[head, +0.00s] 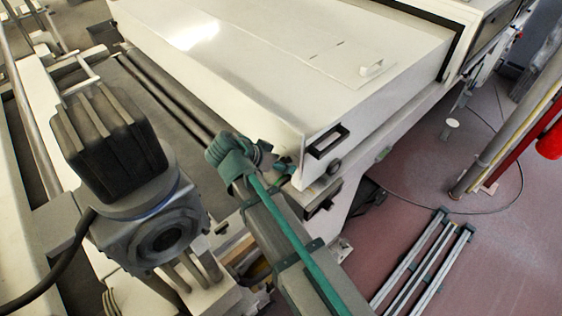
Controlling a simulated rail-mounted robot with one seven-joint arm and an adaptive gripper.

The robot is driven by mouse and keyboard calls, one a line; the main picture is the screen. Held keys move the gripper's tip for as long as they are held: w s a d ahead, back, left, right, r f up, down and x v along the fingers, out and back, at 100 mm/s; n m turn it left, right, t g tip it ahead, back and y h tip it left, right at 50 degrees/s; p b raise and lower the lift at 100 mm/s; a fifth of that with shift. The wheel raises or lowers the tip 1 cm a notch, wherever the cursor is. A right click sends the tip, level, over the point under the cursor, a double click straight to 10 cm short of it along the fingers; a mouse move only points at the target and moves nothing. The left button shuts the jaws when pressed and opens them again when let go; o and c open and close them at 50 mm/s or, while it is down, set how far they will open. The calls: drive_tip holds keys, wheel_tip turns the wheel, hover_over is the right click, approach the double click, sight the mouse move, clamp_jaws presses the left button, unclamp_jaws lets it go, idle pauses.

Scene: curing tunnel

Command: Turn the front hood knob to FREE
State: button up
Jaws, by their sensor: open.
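The hood (240,80) is a large cream cover that fills the upper middle of the head view. Its near end has a black rectangular recessed handle (328,140). A small round dark knob (334,168) sits just below that handle. The knob's pointer and any FREE marking are too small to read, so I cannot tell its setting. My gripper does not show in this view.
A grey gearmotor (110,140) stands large at left. A grey beam with a green strip (290,225) rises from the bottom to just left of the hood's end. Metal rails (425,262) lie on the reddish floor, which has free room at right, near a red post (515,160).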

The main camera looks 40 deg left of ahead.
drive_tip(key=shift+c, duration=0.3)
drive_tip(key=c, duration=1.1)
drive_tip(key=shift+a, duration=0.1)
drive_tip(key=shift+a+f+n+h, duration=0.15)
drive_tip(key=shift+n+h, duration=0.8)
drive_tip(key=shift+h, duration=0.8)
drive_tip(key=shift+a+r+n+h, duration=0.15)
drive_tip(key=shift+n+h, duration=0.8)
drive_tip(key=shift+h, duration=0.8)
drive_tip(key=shift+f, duration=0.15)
